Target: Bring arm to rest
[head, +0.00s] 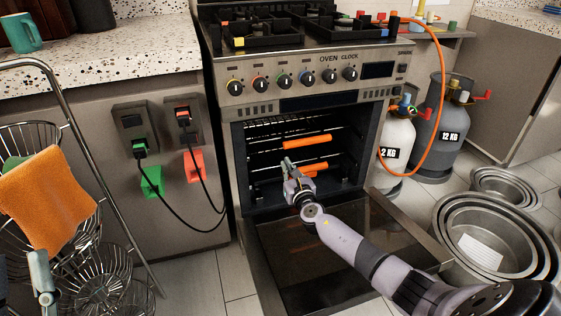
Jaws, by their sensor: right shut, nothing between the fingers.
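My right arm (355,250) reaches in from the lower right, over the lowered oven door (295,270). My right gripper (288,165) is shut and empty at the mouth of the open oven (345,130). It is in front of the lower left part of the racks. Two orange bars (307,141) show in the oven, one above the other; the lower bar (312,167) is just right of the gripper. I cannot make out clearly whether the fingertips touch anything.
Gas cylinders (440,130) with an orange hose stand right of the oven. Nested metal pans (490,235) lie on the floor at right. A wire-basket cart (105,265) with an orange cloth (45,200) stands at left. Plugs and cables (150,150) hang on the cabinet front.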

